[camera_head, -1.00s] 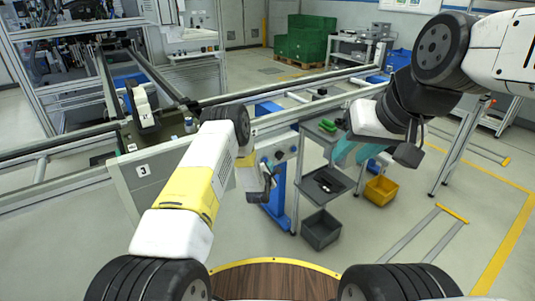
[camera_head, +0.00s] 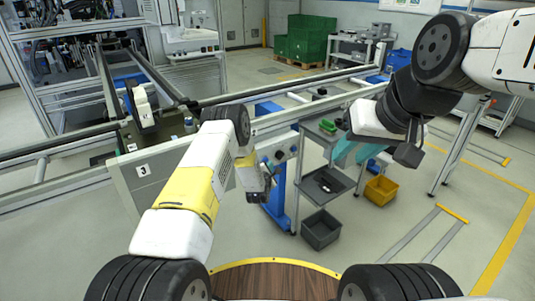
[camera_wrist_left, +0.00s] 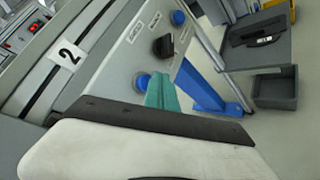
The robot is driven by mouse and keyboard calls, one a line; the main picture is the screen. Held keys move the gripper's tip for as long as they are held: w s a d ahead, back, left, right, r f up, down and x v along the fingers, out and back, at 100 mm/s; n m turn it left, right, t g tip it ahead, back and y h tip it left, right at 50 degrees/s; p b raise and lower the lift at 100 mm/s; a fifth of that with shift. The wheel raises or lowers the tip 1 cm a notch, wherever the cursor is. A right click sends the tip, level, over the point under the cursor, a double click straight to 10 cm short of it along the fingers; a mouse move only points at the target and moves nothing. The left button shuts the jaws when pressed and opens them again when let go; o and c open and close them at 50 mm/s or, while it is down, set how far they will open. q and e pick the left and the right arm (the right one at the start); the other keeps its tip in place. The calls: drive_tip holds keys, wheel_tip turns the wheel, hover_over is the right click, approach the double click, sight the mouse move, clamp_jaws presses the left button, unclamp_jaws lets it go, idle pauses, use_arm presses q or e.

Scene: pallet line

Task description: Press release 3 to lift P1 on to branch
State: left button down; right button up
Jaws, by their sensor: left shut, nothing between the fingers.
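The left wrist view shows a grey control panel (camera_wrist_left: 125,62) with a lower blue button (camera_wrist_left: 143,81), a black knob (camera_wrist_left: 163,46) and an upper blue button (camera_wrist_left: 178,18). A "2" label (camera_wrist_left: 67,53) is on the rail beside it. My left gripper (camera_wrist_left: 162,90) is shut and empty, its teal fingers beside the lower blue button; I cannot tell whether they touch it. In the head view, my left gripper (camera_head: 268,180) is partly hidden by its arm, at the panel. A "3" label (camera_head: 143,170) is on the nearer conveyor end. I cannot make out which pallet is P1.
My right gripper (camera_head: 352,150) hangs above the grey trolley (camera_head: 325,184), its jaw gap unclear. A yellow bin (camera_head: 381,190) and a dark grey bin (camera_head: 321,229) are low beside the trolley. A white upright part (camera_head: 143,106) stands on the conveyor (camera_head: 110,85).

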idle(0.7)
use_arm(q)
drive_tip(key=shift+w+a, duration=0.25)
drive_tip(key=shift+w, duration=0.1)
drive_tip(key=shift+w+a, duration=0.3)
drive_tip(key=shift+w, duration=0.1)
idle(0.6)
idle(0.5)
drive_tip(key=shift+s+d, duration=0.5)
drive_tip(key=shift+s, duration=0.25)
